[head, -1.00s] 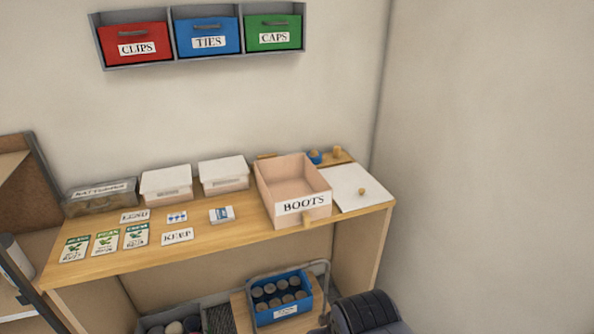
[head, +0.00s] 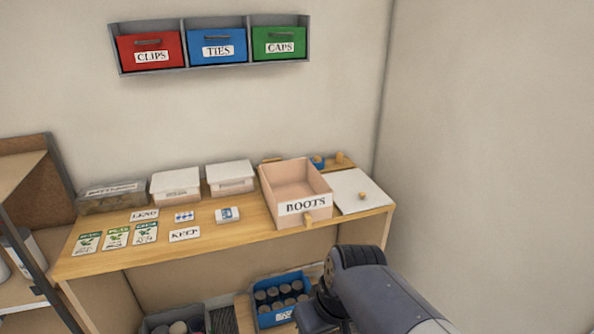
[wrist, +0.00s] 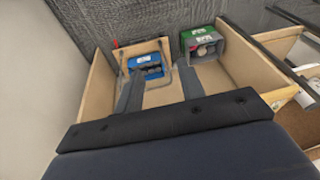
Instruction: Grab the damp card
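A small white card with blue drop marks (head: 184,216), which looks like the damp card, lies flat on the wooden bench, between the LEND label (head: 144,215) and a small white-and-blue box or card (head: 228,215). The KEEP label (head: 184,235) lies just in front of it. My gripper (wrist: 158,88) is open and empty in the wrist view, its two fingers apart. It points down at the space under the bench, well away from the card. In the head view my arm is at the lower right, below the bench top. The card does not show in the wrist view.
The BOOTS box (head: 305,206) stands at the bench's right. Three seed packets (head: 116,237) lie at the left. Lidded white boxes (head: 176,187) line the back. A blue crate (head: 283,298) sits under the bench. The bench front between KEEP and BOOTS is clear.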

